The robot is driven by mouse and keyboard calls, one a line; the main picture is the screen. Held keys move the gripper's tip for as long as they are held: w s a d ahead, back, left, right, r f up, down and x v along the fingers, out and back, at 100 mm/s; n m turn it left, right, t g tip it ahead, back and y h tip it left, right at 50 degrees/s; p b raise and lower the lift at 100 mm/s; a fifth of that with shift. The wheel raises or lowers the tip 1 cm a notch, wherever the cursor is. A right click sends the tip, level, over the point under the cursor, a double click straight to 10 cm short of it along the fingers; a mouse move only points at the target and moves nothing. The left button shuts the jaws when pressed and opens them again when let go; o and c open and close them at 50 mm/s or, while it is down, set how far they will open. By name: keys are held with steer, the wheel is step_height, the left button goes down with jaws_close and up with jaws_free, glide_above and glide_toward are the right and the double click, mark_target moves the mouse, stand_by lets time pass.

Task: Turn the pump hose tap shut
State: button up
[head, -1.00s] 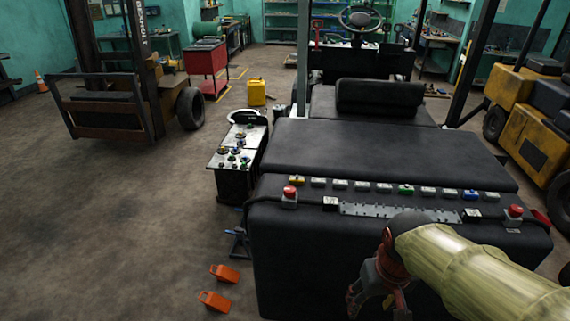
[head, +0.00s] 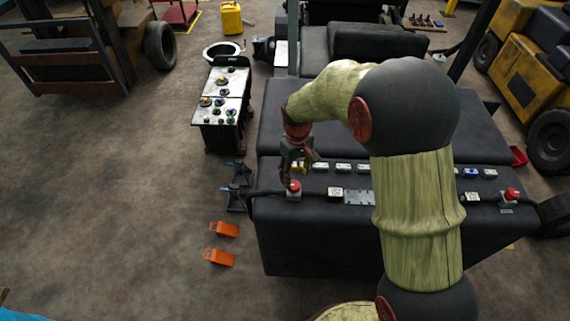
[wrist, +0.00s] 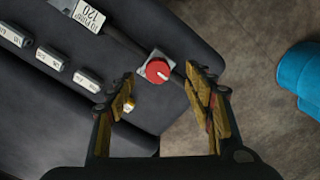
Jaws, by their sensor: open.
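A red tap knob (head: 294,185) sits on a small grey block at the left end of the dark truck body (head: 320,245). In the wrist view the red knob (wrist: 157,70) lies beyond and between the fingertips, on a dark hose. A white label (wrist: 88,15) on that hose reads something like "PUMP 120". My gripper (head: 296,162) is open and empty above the left end of the body; in the wrist view its fingers (wrist: 161,88) stand apart on either side of the knob. I cannot tell the exact gap, but the knob looks ungripped.
A second red knob (head: 512,194) is at the right end. A row of small blocks (head: 343,167) runs along the top. A control stand (head: 222,108), blue-black jack stands (head: 235,190) and orange chocks (head: 222,229) stand left. A blue object (wrist: 300,72) shows in the wrist view.

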mark_target(294, 184)
steer(key=shift+w+a+r, duration=0.15)
steer(key=shift+w+r, duration=0.05)
steer(key=shift+w, duration=0.25)
steer(key=shift+w+a+r, duration=0.1)
steer(key=shift+w+r, duration=0.1)
steer(key=shift+w, duration=0.25)
steer(key=shift+s+r+n, duration=0.1)
steer(key=shift+s+n, duration=0.4)
steer(key=shift+s+f, duration=0.1)
steer(key=shift+f, duration=0.15)
steer(key=f, duration=0.2)
steer(key=f+p, duration=0.1)
steer(key=f, duration=0.1)
steer(key=f+p, duration=0.1)
steer(key=f, duration=0.2)
steer(key=shift+w+f, duration=0.1)
steer(key=shift+w, duration=0.15)
steer(key=c, duration=0.3)
steer(key=c, duration=0.8)
steer(key=shift+c, duration=0.3)
